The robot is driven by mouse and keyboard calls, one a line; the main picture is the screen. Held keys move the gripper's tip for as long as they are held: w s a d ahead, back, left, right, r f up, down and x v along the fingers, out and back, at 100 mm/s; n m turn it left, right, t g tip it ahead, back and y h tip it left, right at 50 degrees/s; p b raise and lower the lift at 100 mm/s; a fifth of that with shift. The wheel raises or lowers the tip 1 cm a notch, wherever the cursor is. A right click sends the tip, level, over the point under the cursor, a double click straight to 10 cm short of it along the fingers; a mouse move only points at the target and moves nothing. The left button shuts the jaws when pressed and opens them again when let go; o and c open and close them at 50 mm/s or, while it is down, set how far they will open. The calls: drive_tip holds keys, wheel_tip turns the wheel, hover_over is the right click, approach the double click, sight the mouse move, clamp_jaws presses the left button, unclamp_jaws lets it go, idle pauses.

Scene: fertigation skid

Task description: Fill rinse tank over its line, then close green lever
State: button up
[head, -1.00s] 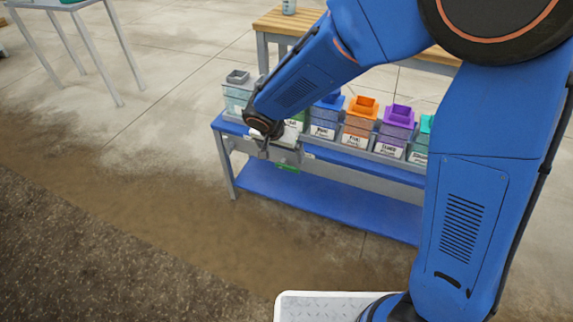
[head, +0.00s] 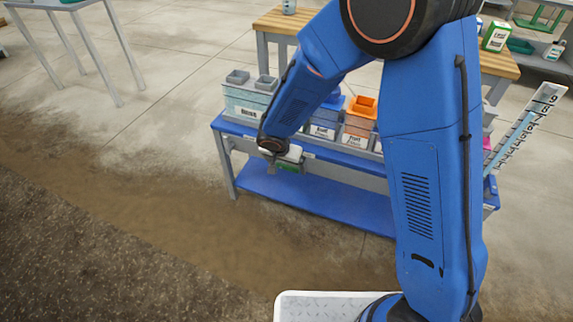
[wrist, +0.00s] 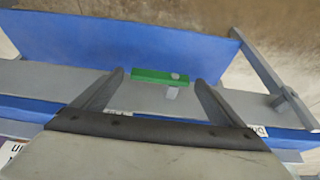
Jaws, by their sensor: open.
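The rinse tank (head: 246,102) is a clear box with a grey inlet on top and a label that seems to read "Rinse". It stands at the left end of the blue bench. Its water level against its line is too small to tell. The green lever (wrist: 150,76) lies crosswise on the bench's grey front rail in the wrist view. In the head view, the lever (head: 289,168) shows just under my gripper (head: 280,158). My gripper is open, its two fingers (wrist: 159,80) on either side of the lever in the wrist picture. Contact cannot be told.
More labelled tanks stand along the bench, including an orange-topped one (head: 360,118). My arm hides several of them. A tall graduated scale (head: 526,125) stands at the right. A blue lower shelf (head: 310,200) runs below the rail. The floor in front is clear.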

drive_tip(key=c, duration=1.5)
